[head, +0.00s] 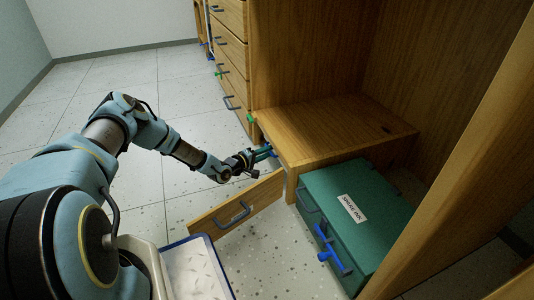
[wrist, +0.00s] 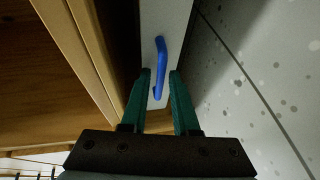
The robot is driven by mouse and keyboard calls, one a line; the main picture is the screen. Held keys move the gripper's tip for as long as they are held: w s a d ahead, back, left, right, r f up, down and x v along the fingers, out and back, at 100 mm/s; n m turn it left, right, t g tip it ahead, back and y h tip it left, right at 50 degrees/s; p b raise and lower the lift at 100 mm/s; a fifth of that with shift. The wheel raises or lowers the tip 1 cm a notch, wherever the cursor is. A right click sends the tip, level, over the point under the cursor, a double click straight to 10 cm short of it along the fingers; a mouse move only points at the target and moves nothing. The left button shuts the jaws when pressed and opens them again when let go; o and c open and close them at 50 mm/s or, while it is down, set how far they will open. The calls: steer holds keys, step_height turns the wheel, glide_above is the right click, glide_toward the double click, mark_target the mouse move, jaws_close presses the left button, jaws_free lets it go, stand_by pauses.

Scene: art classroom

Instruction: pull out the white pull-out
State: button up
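The white pull-out (wrist: 178,28) shows in the wrist view as a narrow pale front with a curved blue handle (wrist: 158,62). My gripper (wrist: 161,78) is open, its two green fingers on either side of the lower part of the handle. I cannot tell whether the fingers touch it. In the head view my gripper (head: 266,152) reaches to the left end of the low wooden cabinet (head: 335,132). The white front is mostly hidden there.
A wooden panel with a handle (head: 226,217) stands swung out below my gripper. A labelled green box (head: 375,235) with blue fittings is at the lower right. Wooden drawers (head: 232,52) stand behind. Speckled floor (head: 180,190) is open to the left.

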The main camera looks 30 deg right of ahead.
jaws_close()
stand_by(1.1)
